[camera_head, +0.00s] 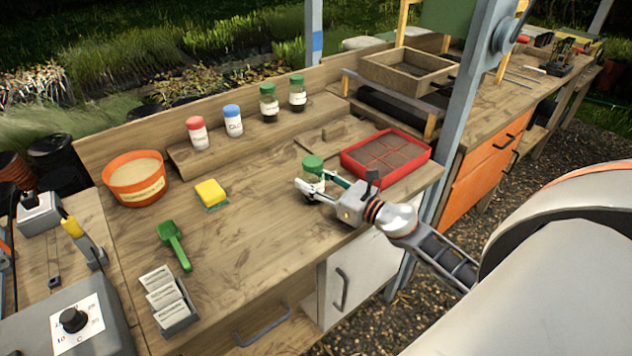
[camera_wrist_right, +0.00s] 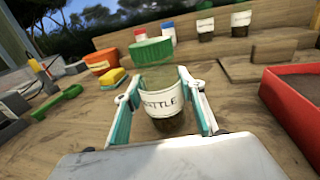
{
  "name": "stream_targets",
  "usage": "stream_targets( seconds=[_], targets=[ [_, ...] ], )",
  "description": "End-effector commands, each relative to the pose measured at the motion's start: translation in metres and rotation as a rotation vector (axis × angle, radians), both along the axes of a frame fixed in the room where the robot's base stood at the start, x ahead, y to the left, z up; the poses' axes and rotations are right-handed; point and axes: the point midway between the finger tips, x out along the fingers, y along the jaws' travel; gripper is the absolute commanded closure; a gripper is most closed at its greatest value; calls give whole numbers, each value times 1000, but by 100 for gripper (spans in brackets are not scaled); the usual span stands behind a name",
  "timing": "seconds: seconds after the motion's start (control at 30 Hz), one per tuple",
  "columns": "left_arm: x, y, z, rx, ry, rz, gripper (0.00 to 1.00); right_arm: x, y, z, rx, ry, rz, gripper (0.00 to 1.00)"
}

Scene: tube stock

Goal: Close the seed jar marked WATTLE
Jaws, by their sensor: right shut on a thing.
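The seed jar marked WATTLE (camera_wrist_right: 165,103) is clear glass with a white label and dark seed low inside. A green lid (camera_wrist_right: 152,51) sits at its mouth, looking slightly askew to the left; I cannot tell how tight it is. The lid also shows in the head view (camera_head: 313,163). My right gripper (camera_head: 316,184) is shut on the jar's body, one finger on each side, in the wrist view (camera_wrist_right: 166,108) too. The jar is upright at the bench's right part; its base is partly hidden. My left gripper is not in view.
A red seed tray (camera_head: 428,160) stands close right of the jar. More lidded jars stand on the raised back shelf (camera_head: 240,139). A yellow sponge (camera_head: 210,193), green scoop (camera_head: 173,245) and orange tub (camera_head: 125,198) lie left. The bench front middle is clear.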

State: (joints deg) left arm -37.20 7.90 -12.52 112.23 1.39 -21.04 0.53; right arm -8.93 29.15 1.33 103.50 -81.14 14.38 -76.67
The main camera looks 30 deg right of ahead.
Motion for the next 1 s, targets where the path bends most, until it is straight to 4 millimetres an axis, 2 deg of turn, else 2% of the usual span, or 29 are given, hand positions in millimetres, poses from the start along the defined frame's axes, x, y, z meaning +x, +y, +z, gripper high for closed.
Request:
stream_targets(
  seconds=[0.43,0.47,0.5,0.97,1.0],
  targets=[
    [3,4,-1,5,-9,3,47,-1,1,-4,0,-2,0,100],
    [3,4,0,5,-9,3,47,-1,2,-5,0,-1,0,56],
    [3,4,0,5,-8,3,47,-1,2,-4,0,-1,0,45],
    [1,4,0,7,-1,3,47,-1,1,1,0,-1,0,44],
    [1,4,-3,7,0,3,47,-6,0,-3,0,1,0,44]
  ],
)
